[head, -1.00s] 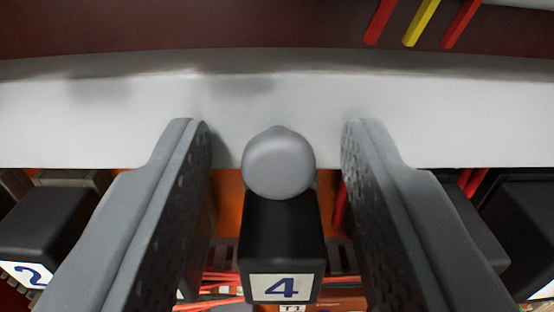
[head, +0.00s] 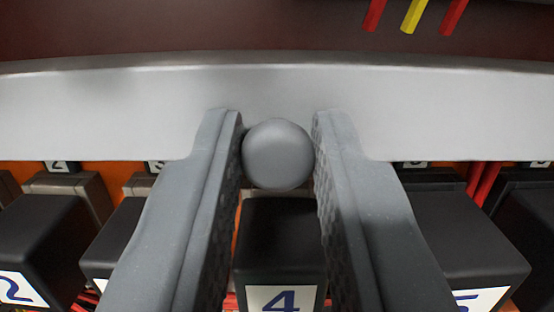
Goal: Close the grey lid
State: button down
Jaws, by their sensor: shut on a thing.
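The grey lid (head: 90,112) shows as a wide light-grey band across the head view, seen edge-on or nearly so. A round grey knob (head: 278,155) stands out in front of the band, at its middle. My gripper (head: 278,150) is shut on the knob, with one finger on its left and one on its right. The fingers hide parts of the band and of the blocks below it. How the knob joins the lid is hidden behind the knob.
Below the lid is a row of black blocks with number labels: block 2 (head: 42,237), block 4 (head: 280,245) under the knob, and block 5 (head: 458,238). Orange surface and red wires show between them. Red and yellow bars (head: 418,14) hang at the top right.

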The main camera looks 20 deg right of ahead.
jog(key=shift+f, duration=0.15)
jog(key=c, duration=1.3)
grip_release()
jog(key=b+v, duration=0.2)
jog(key=v, duration=1.1)
jog(key=shift+s, duration=0.35)
jog(key=shift+a, duration=0.1)
